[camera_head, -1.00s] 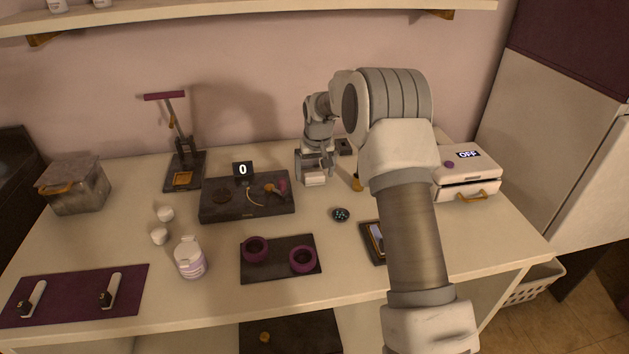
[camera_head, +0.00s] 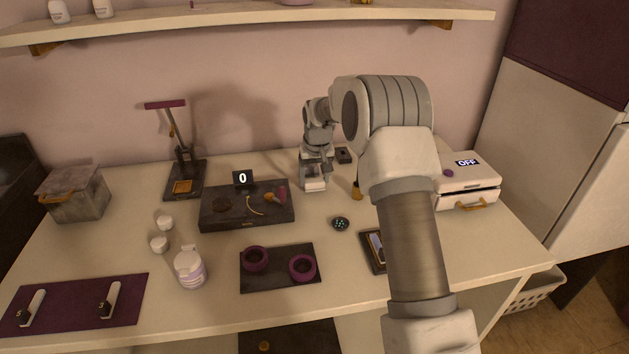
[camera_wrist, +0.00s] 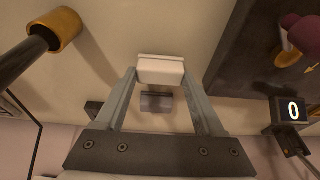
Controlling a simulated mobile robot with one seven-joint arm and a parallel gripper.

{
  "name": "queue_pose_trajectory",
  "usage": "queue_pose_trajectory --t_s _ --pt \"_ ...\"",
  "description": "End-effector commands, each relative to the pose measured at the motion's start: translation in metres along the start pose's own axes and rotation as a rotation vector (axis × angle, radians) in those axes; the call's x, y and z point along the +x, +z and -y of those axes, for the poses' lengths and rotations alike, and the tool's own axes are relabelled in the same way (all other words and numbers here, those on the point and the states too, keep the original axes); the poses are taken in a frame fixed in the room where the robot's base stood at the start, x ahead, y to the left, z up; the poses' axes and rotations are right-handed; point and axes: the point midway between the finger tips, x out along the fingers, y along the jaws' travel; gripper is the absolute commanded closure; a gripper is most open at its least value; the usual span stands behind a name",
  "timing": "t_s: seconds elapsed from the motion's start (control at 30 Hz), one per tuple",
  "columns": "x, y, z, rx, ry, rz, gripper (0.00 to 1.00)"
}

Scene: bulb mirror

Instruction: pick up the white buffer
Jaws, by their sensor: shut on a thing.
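The white buffer is a small pale block. In the wrist view the white buffer (camera_wrist: 160,71) sits between the tips of my gripper (camera_wrist: 161,76), with a finger against each side. In the head view my gripper (camera_head: 314,182) points down at the back middle of the table, right of the dark scale-like tray, and the white buffer (camera_head: 314,185) shows at its fingertips. My gripper is shut on it. The block is at or very near the table top; I cannot tell whether it touches.
A dark tray (camera_head: 222,218) with a "0" display (camera_head: 242,177) stands left of my gripper. A dark-and-amber tool (camera_wrist: 56,30) stands close on the other side. A small dark block (camera_head: 344,155) lies behind. A white "OFF" machine (camera_head: 468,183) stands at the right.

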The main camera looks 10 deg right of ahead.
Motion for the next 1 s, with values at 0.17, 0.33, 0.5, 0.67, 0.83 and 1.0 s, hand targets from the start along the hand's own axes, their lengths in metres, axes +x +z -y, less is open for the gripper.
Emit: queue_pose_trajectory --t_s 0.17,0.33,0.5,0.67,0.83,1.0 --pt "-0.031 -0.010 0.000 -0.001 0.000 -0.005 0.81" --pt "-0.058 0.009 -0.025 0.005 0.001 -0.002 0.81" --pt "-0.085 0.030 -0.049 0.003 0.001 -0.003 0.81" --pt "-0.104 0.044 -0.066 0.003 0.000 -0.002 0.81" --pt "-0.115 0.052 -0.076 0.002 0.000 -0.002 0.81" --pt "-0.119 0.055 -0.079 0.000 -0.001 -0.001 0.81"
